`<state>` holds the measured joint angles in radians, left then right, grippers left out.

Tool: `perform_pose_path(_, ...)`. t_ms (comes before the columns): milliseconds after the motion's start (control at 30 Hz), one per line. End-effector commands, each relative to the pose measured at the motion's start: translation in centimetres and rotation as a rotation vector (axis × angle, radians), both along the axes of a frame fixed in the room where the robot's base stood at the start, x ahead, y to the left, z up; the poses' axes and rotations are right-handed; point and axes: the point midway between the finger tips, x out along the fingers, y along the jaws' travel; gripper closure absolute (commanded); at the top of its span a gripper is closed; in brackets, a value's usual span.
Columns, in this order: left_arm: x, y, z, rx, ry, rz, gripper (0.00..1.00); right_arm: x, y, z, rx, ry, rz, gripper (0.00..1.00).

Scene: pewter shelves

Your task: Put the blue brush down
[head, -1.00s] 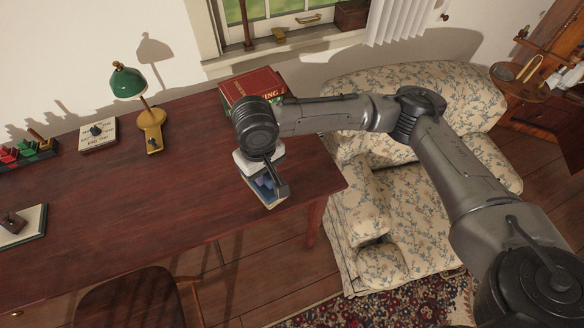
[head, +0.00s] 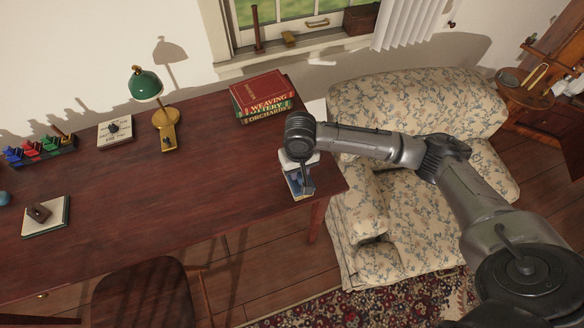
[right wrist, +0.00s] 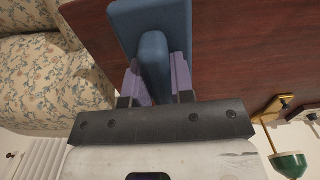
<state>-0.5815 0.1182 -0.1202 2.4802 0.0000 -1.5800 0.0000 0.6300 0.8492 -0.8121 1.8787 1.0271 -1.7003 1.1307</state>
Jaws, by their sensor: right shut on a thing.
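The blue brush (right wrist: 150,18) is in my right gripper (right wrist: 157,78). In the right wrist view its raised handle lies between the two fingers, and its wide flat part extends beyond them over the dark red wooden desk (right wrist: 235,50). In the head view my right gripper (head: 301,184) is at the right end of the desk (head: 190,200), close to its edge. The brush is mostly hidden there by the gripper. I cannot tell whether it touches the desk top. My left gripper is not in view.
A book stack (head: 262,98) stands behind the gripper. A green lamp (head: 147,85), a white block (head: 115,130), a colored rack (head: 40,150) and a notepad (head: 47,217) are farther left. The middle desk top is clear. A floral armchair (head: 415,110) stands right of the desk.

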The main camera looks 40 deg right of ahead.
Motion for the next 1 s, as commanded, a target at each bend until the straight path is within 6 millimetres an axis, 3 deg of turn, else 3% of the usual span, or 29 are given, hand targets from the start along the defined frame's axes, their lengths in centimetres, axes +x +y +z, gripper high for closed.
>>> perform_pose_path(200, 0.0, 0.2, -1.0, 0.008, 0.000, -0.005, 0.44, 3.7, -1.7, -2.5, 0.001, 0.000, -0.002, 1.00)
perform_pose_path(400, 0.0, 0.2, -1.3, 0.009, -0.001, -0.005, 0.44, 5.4, -2.5, -3.6, 0.002, -0.002, 0.000, 1.00)
perform_pose_path(633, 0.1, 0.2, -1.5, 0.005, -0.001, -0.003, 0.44, 5.7, -2.7, -4.2, 0.000, 0.000, 0.002, 1.00)
perform_pose_path(900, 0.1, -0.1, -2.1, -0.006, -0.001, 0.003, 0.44, 5.7, -2.7, -7.4, -0.001, 0.000, 0.001, 1.00)
perform_pose_path(1000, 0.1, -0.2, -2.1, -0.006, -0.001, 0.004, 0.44, 5.7, -2.7, -7.8, -0.001, -0.002, 0.002, 1.00)
